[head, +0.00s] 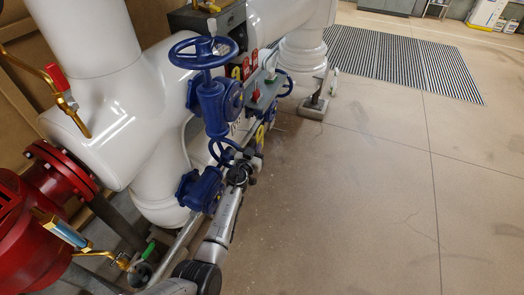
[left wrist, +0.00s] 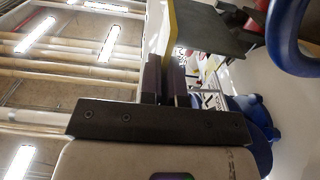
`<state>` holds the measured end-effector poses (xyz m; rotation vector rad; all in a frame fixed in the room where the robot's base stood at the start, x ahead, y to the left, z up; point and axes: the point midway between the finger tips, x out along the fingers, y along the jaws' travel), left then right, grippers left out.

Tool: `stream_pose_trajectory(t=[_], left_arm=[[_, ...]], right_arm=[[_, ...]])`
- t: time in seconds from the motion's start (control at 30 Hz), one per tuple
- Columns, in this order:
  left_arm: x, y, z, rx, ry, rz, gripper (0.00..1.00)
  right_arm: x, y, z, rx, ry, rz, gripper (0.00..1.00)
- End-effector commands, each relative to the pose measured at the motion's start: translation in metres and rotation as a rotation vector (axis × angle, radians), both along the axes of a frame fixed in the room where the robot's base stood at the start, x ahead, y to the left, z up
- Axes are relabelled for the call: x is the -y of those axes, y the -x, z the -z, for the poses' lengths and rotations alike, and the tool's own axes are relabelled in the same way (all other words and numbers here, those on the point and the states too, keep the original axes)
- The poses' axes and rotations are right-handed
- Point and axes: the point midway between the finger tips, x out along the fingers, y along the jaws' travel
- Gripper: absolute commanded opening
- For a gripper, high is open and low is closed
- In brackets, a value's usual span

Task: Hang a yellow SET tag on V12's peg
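My left gripper (head: 259,148) is low beside the blue valves, its arm coming up from the bottom of the head view. A yellow tag (head: 260,133) stands up from its fingertips. In the left wrist view the fingers (left wrist: 166,82) are close together with the tag (left wrist: 173,30) between them, seen nearly edge-on. Blue valves with handwheels (head: 203,52) stand just left of the gripper. Red and yellow tags (head: 246,66) hang beyond the tall valve. I cannot read which valve is V12, and its peg is not clearly distinguishable. My right gripper is not in view.
Large white pipes (head: 130,100) fill the left side. A grey bracket (head: 266,92) with small fittings is above the gripper; a grey plate (left wrist: 222,30) is close in the left wrist view. Red equipment (head: 35,225) is lower left. The floor (head: 380,190) at right is clear.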

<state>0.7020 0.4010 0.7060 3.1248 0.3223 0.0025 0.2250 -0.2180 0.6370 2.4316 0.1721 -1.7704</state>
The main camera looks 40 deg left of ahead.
Motion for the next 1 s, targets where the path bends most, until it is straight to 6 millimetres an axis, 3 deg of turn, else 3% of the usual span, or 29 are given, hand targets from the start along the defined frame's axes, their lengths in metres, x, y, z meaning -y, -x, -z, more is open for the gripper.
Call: stream_pose_trajectory(t=[0.07,1.0], left_arm=[[-0.007,0.0013,0.0018,0.0,-0.003,0.0,0.0],[-0.0113,0.0041,0.0061,0.0,-0.001,0.001,0.0]], right_arm=[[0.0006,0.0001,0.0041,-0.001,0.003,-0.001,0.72],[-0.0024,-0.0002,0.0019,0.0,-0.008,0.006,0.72]])
